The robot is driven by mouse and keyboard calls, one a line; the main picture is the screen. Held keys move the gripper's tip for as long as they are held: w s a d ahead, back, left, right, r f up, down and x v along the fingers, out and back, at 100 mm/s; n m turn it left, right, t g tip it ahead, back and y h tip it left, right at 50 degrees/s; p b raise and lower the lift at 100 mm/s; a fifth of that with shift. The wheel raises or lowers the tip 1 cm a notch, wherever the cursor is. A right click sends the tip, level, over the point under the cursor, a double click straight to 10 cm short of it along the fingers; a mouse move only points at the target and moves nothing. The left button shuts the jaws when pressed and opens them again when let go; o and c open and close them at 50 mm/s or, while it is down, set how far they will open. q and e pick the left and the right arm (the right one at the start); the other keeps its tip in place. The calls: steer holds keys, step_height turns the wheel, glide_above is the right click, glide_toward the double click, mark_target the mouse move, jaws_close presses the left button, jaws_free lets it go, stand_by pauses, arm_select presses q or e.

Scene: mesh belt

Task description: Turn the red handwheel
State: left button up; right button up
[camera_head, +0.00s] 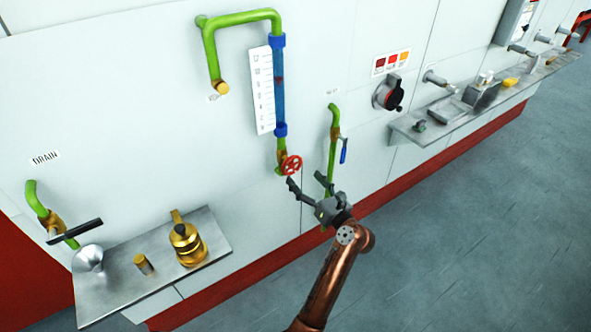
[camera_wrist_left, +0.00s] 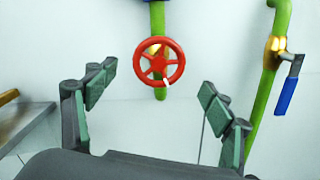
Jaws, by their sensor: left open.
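The red handwheel (camera_head: 292,165) is a small spoked wheel on a brass valve at the lower end of the green pipe, below the blue gauge tube. In the left wrist view the handwheel (camera_wrist_left: 159,62) faces me, high and near the middle. My left gripper (camera_head: 305,181) is open and empty, just below and to the right of the handwheel in the head view. In the left wrist view its fingers (camera_wrist_left: 158,95) are spread wide to either side, with the wheel beyond them and no contact visible. My right gripper is not in view.
A green pipe with a blue lever (camera_head: 344,150) stands just right of the wheel. A steel shelf (camera_head: 110,300) with a brass pot (camera_head: 187,244) is at lower left. Another shelf (camera_head: 440,130) with small items is at right. The grey floor is clear.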

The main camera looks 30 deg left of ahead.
mark_target(293, 166)
arm_select(q)
steer(key=shift+n, duration=0.4)
steer(key=x, duration=0.6)
steer(key=shift+a+b, duration=0.1)
steer(key=shift+b, duration=0.2)
steer(key=shift+w+a+r, duration=0.1)
steer(key=shift+w+a, duration=0.2)
steer(key=shift+a, duration=0.35)
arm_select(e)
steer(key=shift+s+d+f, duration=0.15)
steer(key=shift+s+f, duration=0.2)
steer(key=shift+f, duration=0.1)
arm_select(q)
steer(key=shift+c, duration=0.3)
